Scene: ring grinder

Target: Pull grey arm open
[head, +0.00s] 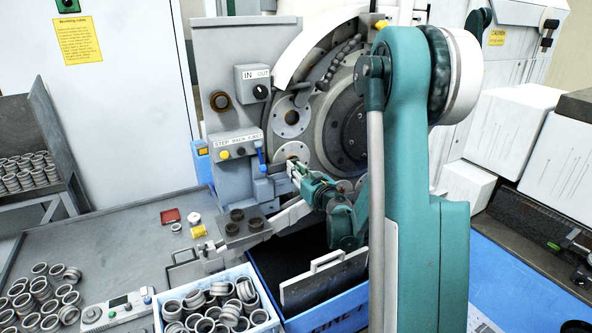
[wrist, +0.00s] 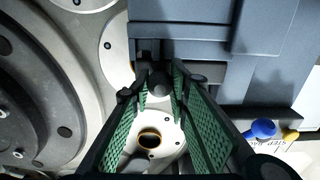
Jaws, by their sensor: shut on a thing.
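The grey arm (wrist: 180,45) is a blocky blue-grey part at the top of the wrist view, with a dark rounded knob (wrist: 158,84) at its lower edge. In the head view the grey arm (head: 277,168) meets my gripper at the front of the machine. My gripper (wrist: 159,78), with green-padded fingers, is shut on the dark knob. In the head view my gripper (head: 294,170) reaches leftward to the machine front, and the knob is hidden there.
The machine's round face plate (head: 345,130) is behind my gripper. A white-rimmed crate of rings (head: 262,318) and a blue bin (head: 345,312) are below. Loose rings lie on the grey table (head: 125,245).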

